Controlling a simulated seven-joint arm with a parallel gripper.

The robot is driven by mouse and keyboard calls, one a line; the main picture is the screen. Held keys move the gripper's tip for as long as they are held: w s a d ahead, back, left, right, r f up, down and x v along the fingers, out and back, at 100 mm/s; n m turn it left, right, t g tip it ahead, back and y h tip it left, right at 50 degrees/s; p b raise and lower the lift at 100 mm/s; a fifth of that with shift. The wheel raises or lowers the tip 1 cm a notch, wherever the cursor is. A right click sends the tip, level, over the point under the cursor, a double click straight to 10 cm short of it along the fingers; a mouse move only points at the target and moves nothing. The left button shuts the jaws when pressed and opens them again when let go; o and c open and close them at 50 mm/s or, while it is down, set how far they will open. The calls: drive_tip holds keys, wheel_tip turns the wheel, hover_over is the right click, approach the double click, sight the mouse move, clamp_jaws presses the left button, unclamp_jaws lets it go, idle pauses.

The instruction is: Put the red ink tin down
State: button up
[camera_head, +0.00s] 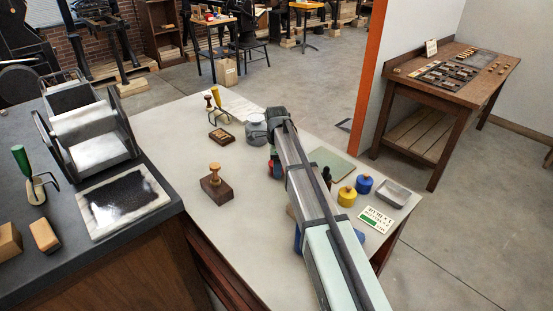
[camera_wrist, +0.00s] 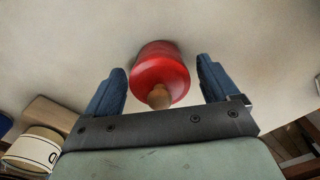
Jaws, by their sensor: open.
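The red ink tin (camera_wrist: 165,72), with a wooden knob, shows in the wrist view against the pale tabletop. It sits between the two blue fingers of my gripper (camera_wrist: 161,66), which are open with a visible gap on each side. In the head view only a sliver of the red tin (camera_head: 270,169) shows beside my arm on the pale table (camera_head: 245,235). My arm hides most of the tin and the fingers there. The tin looks to be on the tabletop, though its base is hard to see.
A wooden stamp (camera_head: 215,187) and a grey pot (camera_head: 257,131) stand left of my arm. Yellow (camera_head: 346,196) and blue (camera_head: 364,184) tins, a grey tray (camera_head: 392,194) and a printed card (camera_head: 376,219) lie to the right. The table's front left is clear.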

drive_tip(key=shift+f, duration=0.15)
drive_tip(key=shift+w, duration=0.1)
drive_tip(key=c, duration=1.3)
